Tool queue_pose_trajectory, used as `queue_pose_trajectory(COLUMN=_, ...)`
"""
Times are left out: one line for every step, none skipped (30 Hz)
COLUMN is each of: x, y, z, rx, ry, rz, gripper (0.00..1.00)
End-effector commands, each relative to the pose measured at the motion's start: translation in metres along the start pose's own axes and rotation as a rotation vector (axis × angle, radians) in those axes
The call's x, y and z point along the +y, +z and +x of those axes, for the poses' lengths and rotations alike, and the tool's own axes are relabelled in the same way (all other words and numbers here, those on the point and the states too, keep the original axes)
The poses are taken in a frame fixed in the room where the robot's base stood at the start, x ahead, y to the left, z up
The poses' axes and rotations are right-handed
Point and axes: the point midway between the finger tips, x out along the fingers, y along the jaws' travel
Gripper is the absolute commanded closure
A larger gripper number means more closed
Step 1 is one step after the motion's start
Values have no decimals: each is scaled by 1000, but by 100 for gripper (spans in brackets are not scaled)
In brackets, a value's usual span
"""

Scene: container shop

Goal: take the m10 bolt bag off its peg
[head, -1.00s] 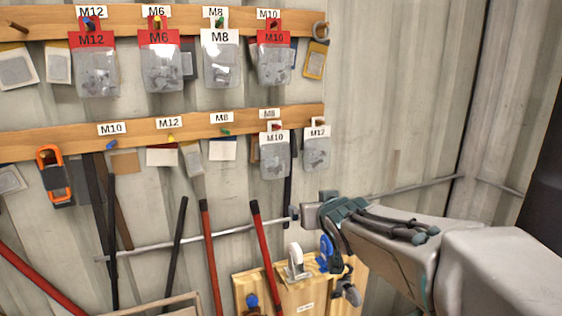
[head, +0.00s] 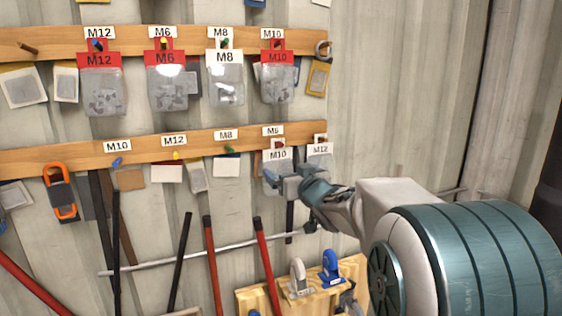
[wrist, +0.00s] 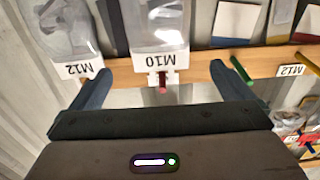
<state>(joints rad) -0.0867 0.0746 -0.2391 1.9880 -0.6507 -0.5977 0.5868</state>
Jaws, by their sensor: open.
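Two bags read M10. A white-topped M10 bag (head: 277,155) hangs on the lower rail beside a white-topped M12 bag (head: 319,150). A red-topped M10 bag (head: 277,75) hangs on the upper rail. My gripper (head: 287,183) is in front of the lower M10 bag and hides part of it. In the wrist view, upside down, the lower M10 bag (wrist: 159,42) hangs on a reddish peg (wrist: 162,87) between the spread fingers of my gripper (wrist: 160,78). The fingers are open and hold nothing. The M12 bag (wrist: 66,35) is close by the left finger.
The upper rail (head: 130,40) also holds red-topped M12 and M6 bags and a white-topped M8 bag. A green peg (wrist: 240,70) is close to the right finger in the wrist view. Long-handled tools lean against a metal bar (head: 190,255) below. Wall space at right is bare.

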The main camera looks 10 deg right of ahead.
Motion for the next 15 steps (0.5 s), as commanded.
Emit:
queue_pose_trajectory(x=0, y=-2, z=10, rx=-2, ry=0, rz=0, gripper=0)
queue_pose_trajectory(x=0, y=-2, z=14, rx=-2, ry=0, rz=0, gripper=0)
queue_pose_trajectory(x=0, y=-2, z=21, rx=-2, ry=-1, rz=0, gripper=0)
queue_pose_trajectory(x=-1, y=-1, z=26, rx=-2, ry=-1, rz=0, gripper=0)
queue_pose_trajectory(x=0, y=-2, z=30, rx=-1, ry=-1, rz=0, gripper=0)
queue_pose_trajectory(x=0, y=-2, z=37, rx=-2, ry=0, rz=1, gripper=0)
queue_pose_trajectory(x=0, y=-2, z=41, rx=-2, ry=0, rz=1, gripper=0)
queue_pose_trajectory(x=0, y=-2, z=46, rx=-2, ry=0, rz=0, gripper=0)
queue_pose_trajectory(x=0, y=-2, z=51, rx=-2, ry=0, rz=0, gripper=0)
queue_pose_trajectory(x=0, y=-2, z=55, rx=-2, ry=0, rz=0, gripper=0)
queue_pose_trajectory(x=0, y=-2, z=58, rx=-1, ry=0, rz=0, gripper=0)
queue_pose_trajectory(x=0, y=-2, z=62, rx=-1, ry=1, rz=0, gripper=0)
queue_pose_trajectory(x=0, y=-2, z=65, rx=-1, ry=1, rz=1, gripper=0)
queue_pose_trajectory(x=0, y=-2, z=68, rx=-1, ry=1, rz=1, gripper=0)
queue_pose_trajectory(x=0, y=-2, z=70, rx=0, ry=1, rz=1, gripper=0)
